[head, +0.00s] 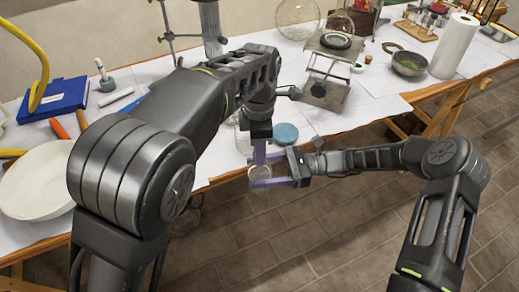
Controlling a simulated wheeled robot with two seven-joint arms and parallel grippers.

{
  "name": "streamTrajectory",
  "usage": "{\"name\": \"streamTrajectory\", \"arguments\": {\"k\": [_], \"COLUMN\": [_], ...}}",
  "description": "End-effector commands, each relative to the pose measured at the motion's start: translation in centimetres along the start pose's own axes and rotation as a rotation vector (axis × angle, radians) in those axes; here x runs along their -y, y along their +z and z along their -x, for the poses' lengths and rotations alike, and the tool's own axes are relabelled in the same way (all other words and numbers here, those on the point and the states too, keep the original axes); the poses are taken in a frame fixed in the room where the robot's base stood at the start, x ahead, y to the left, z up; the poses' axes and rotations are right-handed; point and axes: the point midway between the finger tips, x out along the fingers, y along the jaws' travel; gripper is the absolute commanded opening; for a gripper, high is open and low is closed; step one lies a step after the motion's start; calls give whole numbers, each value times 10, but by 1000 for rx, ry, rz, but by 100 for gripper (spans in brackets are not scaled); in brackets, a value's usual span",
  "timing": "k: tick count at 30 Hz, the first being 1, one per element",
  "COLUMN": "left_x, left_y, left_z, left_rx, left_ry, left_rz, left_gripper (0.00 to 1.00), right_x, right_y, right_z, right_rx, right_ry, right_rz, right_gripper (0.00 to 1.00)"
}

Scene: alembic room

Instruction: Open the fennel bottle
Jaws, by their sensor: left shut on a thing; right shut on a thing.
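A small clear glass bottle (259,191), which I take to be the fennel bottle, is held in the air just off the table's front edge. My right gripper (262,180) comes in from the right and is shut on the bottle's body, its purple fingers level. My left gripper (260,155) points down from above and is shut at the bottle's top, where its fingers hide the cap. I cannot tell whether the cap is on or apart from the bottle.
A blue round lid (286,133) is on the table (345,118) close behind the grippers. A lab jack (327,75) stands behind it. A white bowl (35,180) and blue book (54,98) are at left, a paper roll (455,45) at right. Tiled floor lies below the bottle.

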Motion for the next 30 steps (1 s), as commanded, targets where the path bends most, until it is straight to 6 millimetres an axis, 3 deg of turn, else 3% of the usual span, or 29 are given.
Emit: {"name": "streamTrajectory", "arguments": {"k": [30], "left_x": [0], "left_y": [1], "left_z": [26], "left_rx": [2], "left_ry": [2], "left_rz": [-1], "left_gripper": [0], "right_x": [0], "right_y": [1], "right_z": [0], "right_rx": [2], "right_ry": [0], "right_rz": [1], "right_gripper": [0]}}
